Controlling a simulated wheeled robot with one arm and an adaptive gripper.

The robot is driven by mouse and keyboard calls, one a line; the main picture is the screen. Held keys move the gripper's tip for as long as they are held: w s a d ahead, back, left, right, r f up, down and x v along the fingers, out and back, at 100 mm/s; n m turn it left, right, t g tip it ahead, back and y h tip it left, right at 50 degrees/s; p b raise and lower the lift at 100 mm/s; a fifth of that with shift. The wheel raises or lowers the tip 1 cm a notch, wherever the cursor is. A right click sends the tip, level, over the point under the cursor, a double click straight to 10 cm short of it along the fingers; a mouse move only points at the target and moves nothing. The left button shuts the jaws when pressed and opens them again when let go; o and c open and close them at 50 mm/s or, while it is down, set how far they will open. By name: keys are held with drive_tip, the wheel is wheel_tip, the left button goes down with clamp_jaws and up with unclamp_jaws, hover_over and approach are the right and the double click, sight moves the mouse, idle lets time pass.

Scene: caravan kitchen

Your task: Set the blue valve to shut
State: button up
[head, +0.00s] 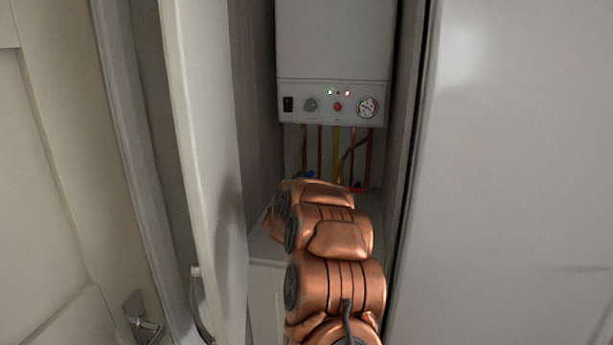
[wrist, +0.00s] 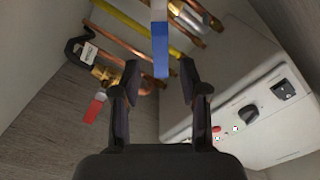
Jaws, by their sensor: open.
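The blue valve (wrist: 160,55) shows in the wrist view as a flat lever, silver above with a blue end below. Its blue end points down between the fingertips of my gripper (wrist: 160,78). The fingers are open, one on each side of it, with a gap showing on both sides. In the head view a small bit of the blue valve (head: 306,174) shows under the boiler, at the left of the pipes. My copper arm hides the gripper there. I cannot tell which pipe the lever lines up with.
A white boiler (head: 335,50) hangs above copper pipes and a yellow pipe (head: 337,150). A red valve handle (wrist: 95,108) is left of my gripper; the boiler's knob panel (wrist: 250,112) is to the right. A black hook with a white tag (wrist: 89,53) hangs nearby. Cupboard walls are close.

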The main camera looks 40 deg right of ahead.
drive_tip(key=shift+p+x, duration=0.55)
drive_tip(key=shift+x, duration=1.75)
clamp_jaws()
